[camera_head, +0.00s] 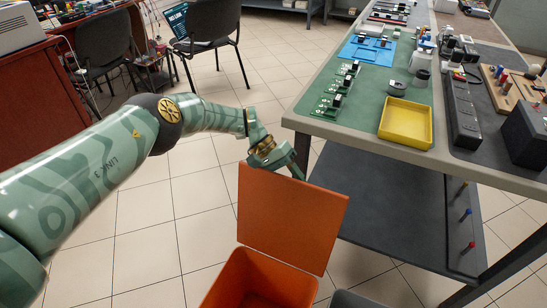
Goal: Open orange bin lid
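The orange bin (262,281) stands on the floor at the bottom centre, and its inside shows. Its orange lid (291,217) stands raised at the back of the bin, tilted up from the opening. My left gripper (299,168) is at the lid's top edge, with its lower part partly hidden behind the lid. I cannot tell whether its fingers are open or shut, or whether they touch the lid. My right gripper is not in view.
A workbench (330,124) with a green mat stands to the right, holding a yellow tray (406,123) and several small parts. A grey edge (355,299) shows right of the bin. Chairs (208,24) stand behind. Tiled floor (150,215) is clear to the left.

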